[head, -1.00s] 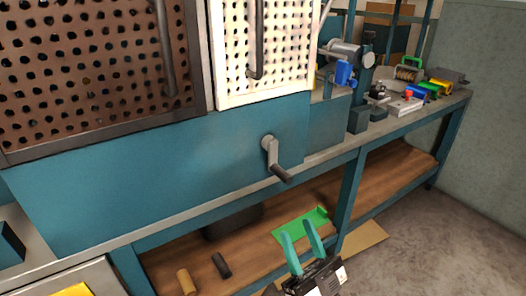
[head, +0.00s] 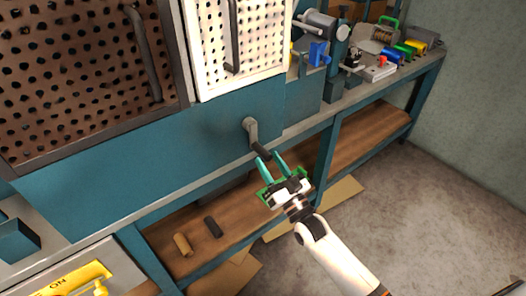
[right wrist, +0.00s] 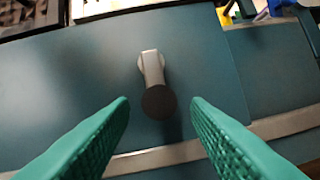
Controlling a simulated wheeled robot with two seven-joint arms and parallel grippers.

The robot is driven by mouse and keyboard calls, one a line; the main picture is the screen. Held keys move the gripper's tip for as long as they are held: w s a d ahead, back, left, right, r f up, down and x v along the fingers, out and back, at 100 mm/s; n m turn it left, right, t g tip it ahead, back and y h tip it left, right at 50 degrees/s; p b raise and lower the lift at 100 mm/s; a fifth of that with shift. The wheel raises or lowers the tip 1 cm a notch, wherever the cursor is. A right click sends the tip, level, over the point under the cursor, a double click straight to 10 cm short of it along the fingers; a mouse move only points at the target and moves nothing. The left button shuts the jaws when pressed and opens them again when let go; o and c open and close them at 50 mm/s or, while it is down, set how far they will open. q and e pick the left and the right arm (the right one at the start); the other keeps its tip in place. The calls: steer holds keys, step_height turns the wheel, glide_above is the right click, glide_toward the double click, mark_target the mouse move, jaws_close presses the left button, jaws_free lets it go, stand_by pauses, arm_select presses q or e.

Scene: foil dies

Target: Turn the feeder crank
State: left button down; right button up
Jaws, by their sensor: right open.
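The feeder crank (head: 252,132) is a grey metal arm on the teal front panel, with a dark cylindrical handle (head: 261,150) sticking out at its lower end. In the right wrist view the crank arm (right wrist: 152,68) hangs down and its round dark handle end (right wrist: 159,102) faces the camera. My right gripper (head: 269,160) is open, its two teal fingers pointing at the handle. In the right wrist view the handle lies between and just beyond the fingertips (right wrist: 160,104), with no contact visible. My left gripper is not in view.
Perforated panels with handles, one brown (head: 85,75) and one white (head: 240,40), stand above the crank. A vise-like machine (head: 325,45) and coloured blocks (head: 405,50) sit on the bench to the right.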

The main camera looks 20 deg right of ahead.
mark_target(257, 143)
steer(key=shift+x, duration=1.95)
jaws_close()
